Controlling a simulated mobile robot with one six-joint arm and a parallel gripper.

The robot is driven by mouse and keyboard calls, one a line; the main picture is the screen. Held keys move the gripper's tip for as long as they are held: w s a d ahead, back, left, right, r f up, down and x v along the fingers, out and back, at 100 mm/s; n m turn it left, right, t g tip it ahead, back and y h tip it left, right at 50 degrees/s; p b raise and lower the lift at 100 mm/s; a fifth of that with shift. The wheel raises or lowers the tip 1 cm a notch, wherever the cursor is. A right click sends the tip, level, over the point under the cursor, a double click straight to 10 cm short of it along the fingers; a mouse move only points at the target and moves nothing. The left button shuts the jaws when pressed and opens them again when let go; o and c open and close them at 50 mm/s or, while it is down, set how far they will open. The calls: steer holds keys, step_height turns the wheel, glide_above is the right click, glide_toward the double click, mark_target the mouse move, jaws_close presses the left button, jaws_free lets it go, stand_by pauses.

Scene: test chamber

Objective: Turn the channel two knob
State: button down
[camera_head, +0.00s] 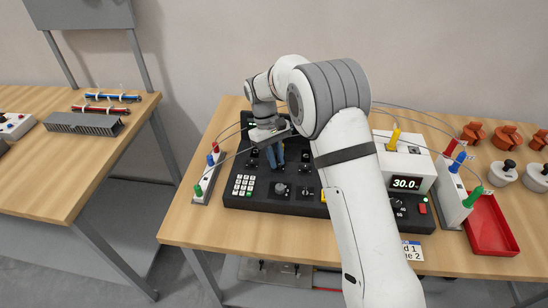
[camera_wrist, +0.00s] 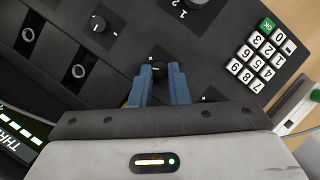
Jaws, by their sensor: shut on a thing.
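The black control panel (camera_head: 232,200) lies on the wooden table with a white keypad (camera_head: 244,185) at its left. My gripper (camera_head: 275,163) points down over the panel, just above the keypad in the picture. In the wrist view, its two blue fingers (camera_wrist: 159,76) are shut on a small black knob (camera_wrist: 158,66), one finger on each side. Small marks show beside the knob, but no channel name is readable, so I cannot tell which channel it is. Another black knob with a white pointer line (camera_wrist: 98,24) stands apart from the fingers. In the head view the fingers hide the held knob.
A larger dial (camera_head: 280,189) and a toggle (camera_head: 305,193) sit nearer the panel's front. A terminal strip (camera_head: 207,178) with coloured plugs stands to the left. A white instrument (camera_head: 410,160) reading 30.0 and a red tray (camera_head: 492,230) are to the right. Thin cables arch around the arm.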

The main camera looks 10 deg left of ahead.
steer(key=shift+m, duration=0.6)
steer(key=c, duration=1.4)
jaws_free()
steer(key=v, duration=0.4)
steer(key=b+v, duration=0.1)
steer(key=v, duration=0.2)
steer(key=shift+w+d+r, duration=0.1)
steer(key=shift+w+r, duration=0.1)
steer(key=shift+r, duration=0.2)
